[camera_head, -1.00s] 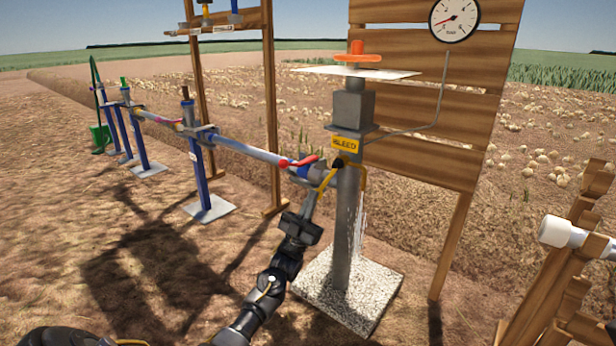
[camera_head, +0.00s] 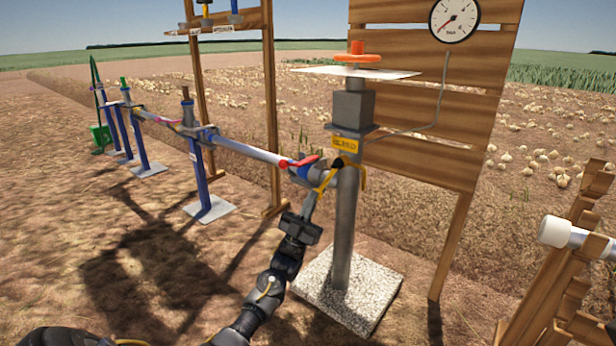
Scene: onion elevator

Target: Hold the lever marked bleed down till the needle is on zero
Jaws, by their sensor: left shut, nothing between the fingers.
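The yellow bleed lever (camera_head: 326,181) is on the grey post (camera_head: 343,225), just below the yellow plate (camera_head: 344,144) that reads BLEED. It slants down to the left. My left gripper (camera_head: 312,194) is shut with nothing between its fingers. Its tips are up at the lever's lower end; whether they touch it I cannot tell. The round white gauge (camera_head: 455,18) is on the plank board at the top. Its needle points down and left; the numbers are too small to read. My right gripper is not in view.
A red-handled valve (camera_head: 299,161) on the horizontal pipe (camera_head: 247,152) is close beside my left gripper. An orange handwheel (camera_head: 357,56) tops the post. A wooden rack with a white pipe (camera_head: 563,233) stands at the right. The ground in front is open.

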